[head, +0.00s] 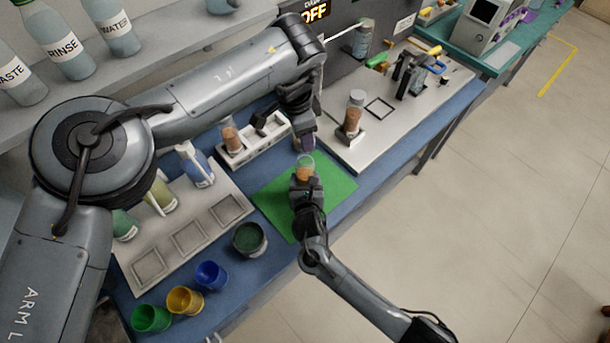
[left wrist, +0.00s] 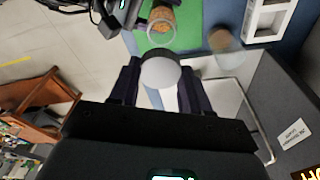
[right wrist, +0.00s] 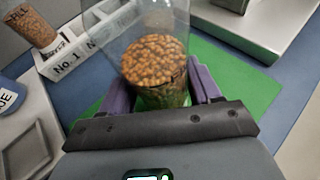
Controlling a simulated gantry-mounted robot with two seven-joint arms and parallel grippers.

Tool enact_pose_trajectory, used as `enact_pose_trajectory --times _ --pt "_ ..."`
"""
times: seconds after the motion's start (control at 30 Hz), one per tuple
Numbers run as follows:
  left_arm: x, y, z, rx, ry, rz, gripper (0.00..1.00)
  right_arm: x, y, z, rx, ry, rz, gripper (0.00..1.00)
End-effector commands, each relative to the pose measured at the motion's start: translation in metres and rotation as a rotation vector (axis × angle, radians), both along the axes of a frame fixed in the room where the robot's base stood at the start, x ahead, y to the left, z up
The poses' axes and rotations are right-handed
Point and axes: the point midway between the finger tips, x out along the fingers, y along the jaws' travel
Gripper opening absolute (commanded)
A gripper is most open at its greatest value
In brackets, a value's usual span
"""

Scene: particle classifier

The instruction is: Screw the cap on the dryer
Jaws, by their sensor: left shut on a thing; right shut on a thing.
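The dryer is a clear jar filled with brown beads (head: 306,173), held over the green mat; it also shows in the right wrist view (right wrist: 155,65) and at the top of the left wrist view (left wrist: 160,22). My right gripper (head: 306,186) is shut on it from below and in front, and its open top is up. My left gripper (left wrist: 158,88) is shut on a round pale grey cap (left wrist: 161,70). In the head view the left gripper (head: 307,142) is just above and behind the dryer, with a gap between cap and jar. The cap is hidden there.
A white rack (head: 237,160) stands behind left, holding a brown-filled tube (head: 231,140). A white board (head: 340,150) at right bears another brown-filled jar (head: 351,123). A dark green pot (head: 250,238) and coloured cups (head: 185,300) stand front left. The green mat (head: 335,190) is otherwise clear.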

Motion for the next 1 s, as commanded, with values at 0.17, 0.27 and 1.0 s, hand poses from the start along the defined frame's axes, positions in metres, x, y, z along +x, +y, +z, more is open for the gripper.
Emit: enact_pose_trajectory --times 0.17,0.27,1.0 --pt "-0.001 0.000 -0.022 -0.001 0.004 0.000 0.19 0.000 0.000 0.000 0.000 0.000 0.000 0.08" --pt "-0.001 0.001 -0.035 -0.002 0.004 0.000 0.19 0.000 0.000 0.000 0.000 0.000 0.000 0.08" --pt "0.000 0.001 -0.049 -0.001 0.001 0.001 0.19 0.000 0.000 0.000 0.000 0.001 0.000 0.08"
